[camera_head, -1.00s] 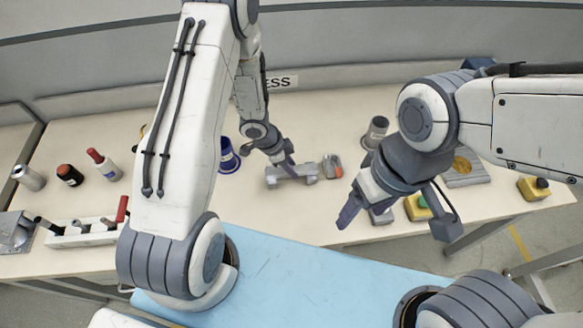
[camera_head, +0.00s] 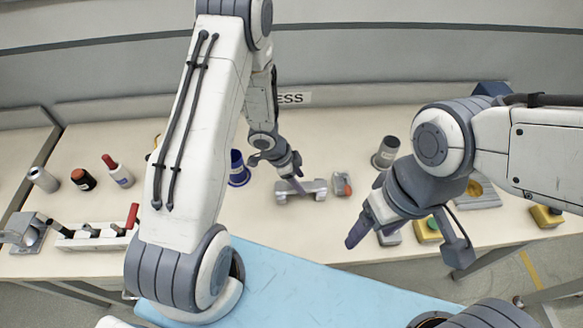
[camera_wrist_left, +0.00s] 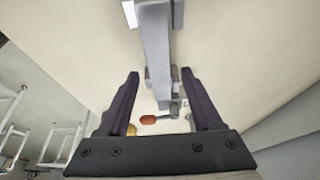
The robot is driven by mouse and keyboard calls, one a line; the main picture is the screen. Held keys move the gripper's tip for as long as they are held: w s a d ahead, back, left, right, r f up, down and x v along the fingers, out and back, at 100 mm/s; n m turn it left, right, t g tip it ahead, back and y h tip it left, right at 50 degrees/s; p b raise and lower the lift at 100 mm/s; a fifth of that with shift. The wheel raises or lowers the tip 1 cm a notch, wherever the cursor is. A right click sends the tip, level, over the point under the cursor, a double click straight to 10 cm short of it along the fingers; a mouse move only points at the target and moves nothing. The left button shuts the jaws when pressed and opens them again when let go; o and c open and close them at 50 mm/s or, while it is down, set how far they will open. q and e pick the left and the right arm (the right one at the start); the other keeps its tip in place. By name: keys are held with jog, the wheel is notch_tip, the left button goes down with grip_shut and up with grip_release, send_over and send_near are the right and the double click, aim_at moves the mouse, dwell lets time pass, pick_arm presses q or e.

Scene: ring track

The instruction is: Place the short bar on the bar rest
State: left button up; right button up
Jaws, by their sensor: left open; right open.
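A grey bar-like piece with end blocks (camera_head: 301,189) lies on the table near the middle in the head view. It appears to be the short bar on or with its rest; I cannot clearly separate the two. In the left wrist view a long grey bar (camera_wrist_left: 156,42) runs from the top edge to between the fingers. My left gripper (camera_head: 294,181) is over this piece, its fingers open on either side of the bar in the left wrist view (camera_wrist_left: 160,75). Contact cannot be told. My right gripper (camera_head: 410,243) is open and empty, at the right above the table's front.
A grey and orange-red item (camera_head: 342,184) lies just right of the bar. A blue cup (camera_head: 238,168) and a grey cylinder (camera_head: 386,153) stand nearby. A white rack (camera_head: 90,238), bottles and a can (camera_head: 43,179) are at the left. Yellow-based button boxes (camera_head: 428,231) are at the right.

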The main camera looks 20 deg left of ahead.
pick_arm(q)
jog(key=p+v, duration=0.4)
jog(key=v, duration=0.6)
jog(key=w+d+r+n+t+y, duration=0.1)
jog(key=d+r+n+t+y, duration=0.1)
jog(key=r, duration=0.5)
jog(key=w+d+r+n+t+y, duration=0.1)
jog(key=d+r+y, duration=0.15)
jog(key=r, duration=0.45)
jog(key=s+d+r+n+g, duration=0.1)
jog(key=s+d+r+g, duration=0.1)
jog(key=s, duration=0.9)
jog(key=s+d+r+n+g+h, duration=0.1)
jog(key=s+d+r, duration=0.4)
jog(key=s, duration=0.7)
jog(key=shift+d+n+g, duration=0.5)
jog(key=shift+n+g, duration=0.1)
jog(key=shift+g, duration=0.3)
jog(key=shift+r, duration=0.1)
